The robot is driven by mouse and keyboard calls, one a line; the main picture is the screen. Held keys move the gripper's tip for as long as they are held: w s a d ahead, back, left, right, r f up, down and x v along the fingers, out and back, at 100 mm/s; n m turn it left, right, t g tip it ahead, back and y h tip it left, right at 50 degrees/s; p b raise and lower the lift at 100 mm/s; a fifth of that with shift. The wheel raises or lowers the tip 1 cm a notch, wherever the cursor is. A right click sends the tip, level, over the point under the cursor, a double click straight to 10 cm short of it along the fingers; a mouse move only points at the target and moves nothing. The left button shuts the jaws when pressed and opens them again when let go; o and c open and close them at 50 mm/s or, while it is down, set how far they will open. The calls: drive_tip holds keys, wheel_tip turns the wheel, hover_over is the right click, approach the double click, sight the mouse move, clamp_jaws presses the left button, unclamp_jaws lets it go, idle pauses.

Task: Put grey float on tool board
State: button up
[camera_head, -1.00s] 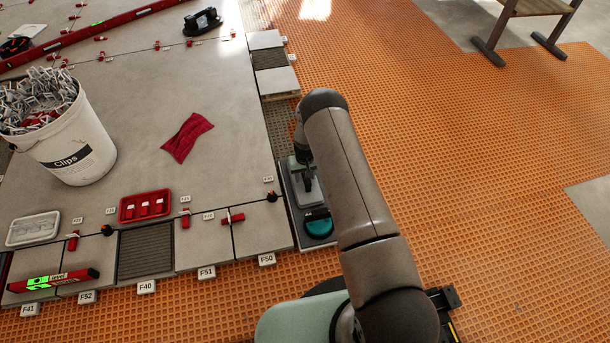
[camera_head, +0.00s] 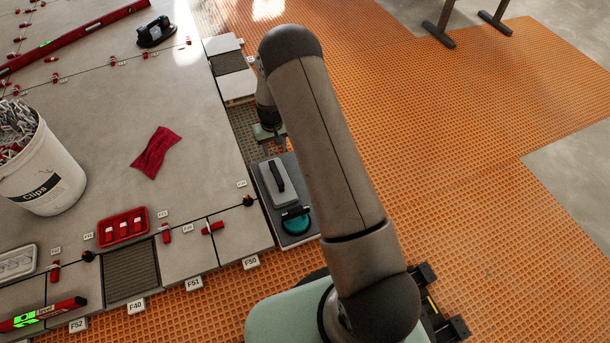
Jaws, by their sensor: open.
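The grey float (camera_head: 273,183), a flat grey plate with a dark handle, lies on the dark tool board (camera_head: 299,172) beside the tiled floor. A teal round tool (camera_head: 295,225) with a dark part above it lies at the board's near end. My gripper (camera_head: 270,141) is just beyond the far end of the float, apart from it and partly hidden by my arm. It is open and holds nothing that I can see. My arm hides part of the ground to the right of the board.
A white clips bucket (camera_head: 44,182) stands on the tiles at left. A red cloth (camera_head: 155,153), a red tray (camera_head: 110,239) and a black suction tool (camera_head: 156,32) lie on the tiles. Orange matting (camera_head: 460,180) to the right is open.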

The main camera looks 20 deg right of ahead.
drive_tip(key=s+r, duration=0.7)
drive_tip(key=r, duration=0.3)
drive_tip(key=s+r, duration=0.7)
drive_tip(key=r, duration=0.3)
drive_tip(key=s+r, duration=0.3)
drive_tip(key=s, duration=0.7)
drive_tip(key=s+d+r, duration=0.1)
drive_tip(key=s+r, duration=0.3)
drive_tip(key=s, duration=0.7)
drive_tip(key=shift+d+r+g, duration=0.15)
drive_tip(key=shift+r+g, duration=0.1)
drive_tip(key=shift+g, duration=0.05)
drive_tip(key=shift+s, duration=0.1)
